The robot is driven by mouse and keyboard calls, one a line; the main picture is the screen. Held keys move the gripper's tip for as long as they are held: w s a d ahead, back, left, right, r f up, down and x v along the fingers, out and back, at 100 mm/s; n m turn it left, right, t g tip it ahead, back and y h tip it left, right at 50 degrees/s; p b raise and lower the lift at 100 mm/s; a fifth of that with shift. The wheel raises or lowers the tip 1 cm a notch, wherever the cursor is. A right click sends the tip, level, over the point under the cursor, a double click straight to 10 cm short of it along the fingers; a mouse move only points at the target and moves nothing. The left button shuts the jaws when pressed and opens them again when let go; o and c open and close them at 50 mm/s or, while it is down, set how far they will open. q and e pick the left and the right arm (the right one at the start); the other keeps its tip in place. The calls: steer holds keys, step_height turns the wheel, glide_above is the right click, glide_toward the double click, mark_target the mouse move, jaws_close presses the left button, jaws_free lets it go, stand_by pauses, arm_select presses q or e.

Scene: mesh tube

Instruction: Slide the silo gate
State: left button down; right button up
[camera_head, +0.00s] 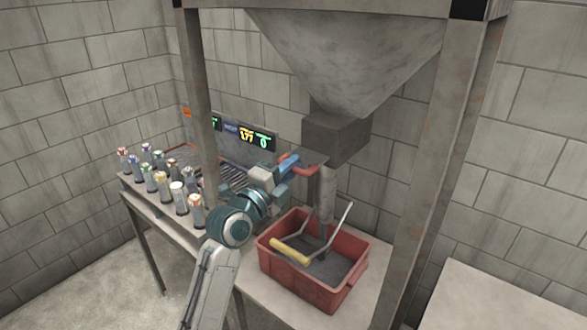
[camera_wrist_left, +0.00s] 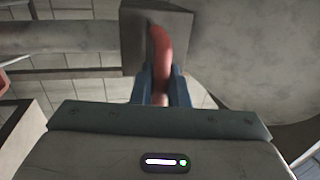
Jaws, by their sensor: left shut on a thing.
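A grey metal silo hopper (camera_head: 345,55) hangs in a steel frame and narrows to a square outlet box (camera_head: 336,137). A red gate handle (camera_head: 300,169) sticks out from the outlet on the left side. In the left wrist view the red handle (camera_wrist_left: 161,48) curves down from the grey box (camera_wrist_left: 150,22) between blue fingers. My left gripper (camera_head: 287,162) is shut on the handle. Dark grey material falls from below the outlet into a red crate (camera_head: 276,262), where a grey heap (camera_head: 335,268) lies. My right gripper is not in view.
The crate has a bail with a yellow grip (camera_head: 290,251). Several capped tubes (camera_head: 161,186) stand in rows on a bench at left. A display (camera_head: 245,135) with lit digits is behind my arm. Frame posts (camera_head: 440,150) flank the silo. A bare tabletop (camera_head: 500,297) is at lower right.

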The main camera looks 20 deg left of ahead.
arm_select(q)
steer(key=shift+s+a, duration=0.25)
steer(key=shift+s, duration=0.4)
steer(key=c, duration=1.5)
jaws_free()
steer(key=shift+w, duration=0.1)
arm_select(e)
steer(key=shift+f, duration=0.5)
